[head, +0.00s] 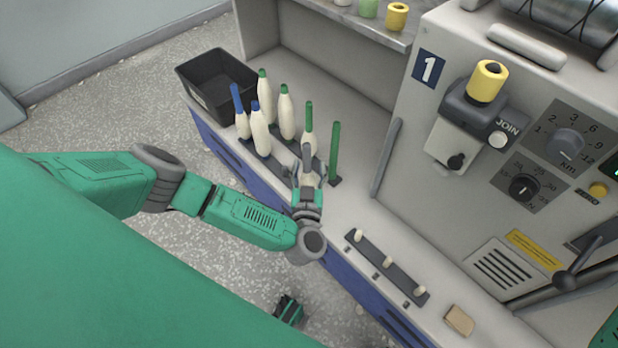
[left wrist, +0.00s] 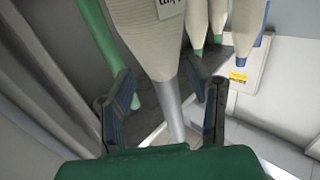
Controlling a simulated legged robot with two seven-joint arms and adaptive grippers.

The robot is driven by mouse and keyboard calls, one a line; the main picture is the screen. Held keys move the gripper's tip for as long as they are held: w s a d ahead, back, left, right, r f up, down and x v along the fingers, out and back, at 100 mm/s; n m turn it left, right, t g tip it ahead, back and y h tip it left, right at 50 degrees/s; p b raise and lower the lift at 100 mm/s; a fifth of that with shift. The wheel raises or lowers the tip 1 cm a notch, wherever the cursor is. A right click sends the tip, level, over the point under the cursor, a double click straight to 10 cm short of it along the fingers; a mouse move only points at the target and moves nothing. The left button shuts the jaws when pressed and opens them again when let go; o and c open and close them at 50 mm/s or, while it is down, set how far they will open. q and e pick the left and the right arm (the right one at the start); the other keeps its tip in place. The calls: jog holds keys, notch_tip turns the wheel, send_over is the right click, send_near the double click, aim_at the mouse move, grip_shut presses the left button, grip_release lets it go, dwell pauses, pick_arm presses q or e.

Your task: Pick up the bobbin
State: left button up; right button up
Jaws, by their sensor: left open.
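Several cream bobbins stand upright in a row on the bench in the head view, with green or blue tips, such as a blue-tipped one (head: 261,133) and a green-tipped one (head: 286,115). My left gripper (head: 309,172) is open at the near end of this row. In the left wrist view its two dark fingers (left wrist: 167,108) stand on either side of the grey tube end of a cream bobbin (left wrist: 147,35) with a printed label. Gaps show between the fingers and the tube. In the head view the gripper partly hides this bobbin.
A bare green tube (head: 334,150) stands just right of the gripper. A black bin (head: 205,85) is at the row's far end. A dark strip with pale pegs (head: 385,265) and a tan block (head: 459,320) lie nearer. The machine panel (head: 480,210) rises at right.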

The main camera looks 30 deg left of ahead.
pick_arm(q)
jog(key=shift+a+f, duration=0.1)
jog(key=shift+a, duration=0.35)
grip_shut()
jog(key=shift+d, duration=0.2)
